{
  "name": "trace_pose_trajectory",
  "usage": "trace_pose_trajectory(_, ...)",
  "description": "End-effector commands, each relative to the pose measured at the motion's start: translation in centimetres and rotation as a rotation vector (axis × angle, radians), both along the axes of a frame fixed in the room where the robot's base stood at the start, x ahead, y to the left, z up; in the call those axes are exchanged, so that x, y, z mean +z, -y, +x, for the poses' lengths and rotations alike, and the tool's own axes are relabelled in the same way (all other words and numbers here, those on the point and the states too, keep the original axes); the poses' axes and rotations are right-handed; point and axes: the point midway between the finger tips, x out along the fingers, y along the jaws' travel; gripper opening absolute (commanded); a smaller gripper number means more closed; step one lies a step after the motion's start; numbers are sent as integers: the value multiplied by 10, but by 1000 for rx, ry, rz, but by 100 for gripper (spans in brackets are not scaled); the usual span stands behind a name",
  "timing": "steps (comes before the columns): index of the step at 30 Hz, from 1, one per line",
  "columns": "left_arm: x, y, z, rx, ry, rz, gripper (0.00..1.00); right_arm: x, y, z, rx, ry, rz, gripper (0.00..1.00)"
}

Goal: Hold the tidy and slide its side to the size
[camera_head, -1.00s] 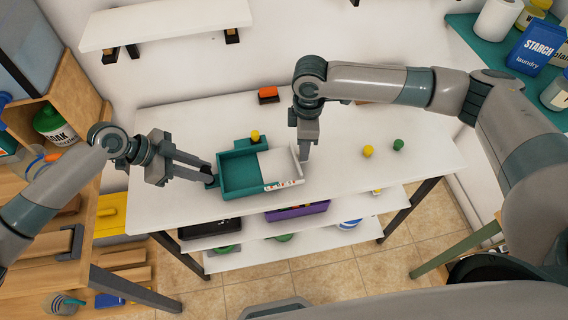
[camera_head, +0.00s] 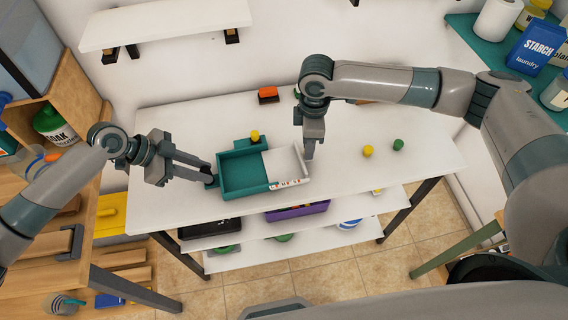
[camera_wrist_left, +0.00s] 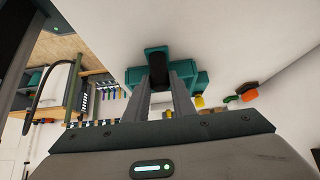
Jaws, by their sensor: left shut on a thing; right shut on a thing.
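The tidy is a shallow tray with a teal body (camera_head: 239,175) and a white sliding side (camera_head: 285,163) at its right, lying on the white table. Small marks run along its front edge near the right. My left gripper (camera_head: 211,178) is shut on the left wall of the teal body.
A yellow piece (camera_head: 368,151) and a green piece (camera_head: 398,144) stand to the right. An orange block (camera_head: 268,94) lies behind. A lower shelf holds a purple bin (camera_head: 300,211).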

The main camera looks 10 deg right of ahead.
Motion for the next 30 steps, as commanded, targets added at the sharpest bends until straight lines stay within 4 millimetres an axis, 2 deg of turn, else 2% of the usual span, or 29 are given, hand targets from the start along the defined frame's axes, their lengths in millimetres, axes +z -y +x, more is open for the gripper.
trace_pose_trajectory(14,-1,-2,0,2,-1,4,0,-1,8,0,-2,-1,-3,0)
trace_pose_trajectory(15,-1,-2,0,2,-1,4,0,-1,8,0,-2,-1,-3,20)
trace_pose_trajectory(18,-1,-2,0,2,-1,4,0,0,8,0,-1,-1,-3,40)
trace_pose_trajectory(30,-1,-1,0,1,-1,3,0,3,6,0,0,0,0,40)
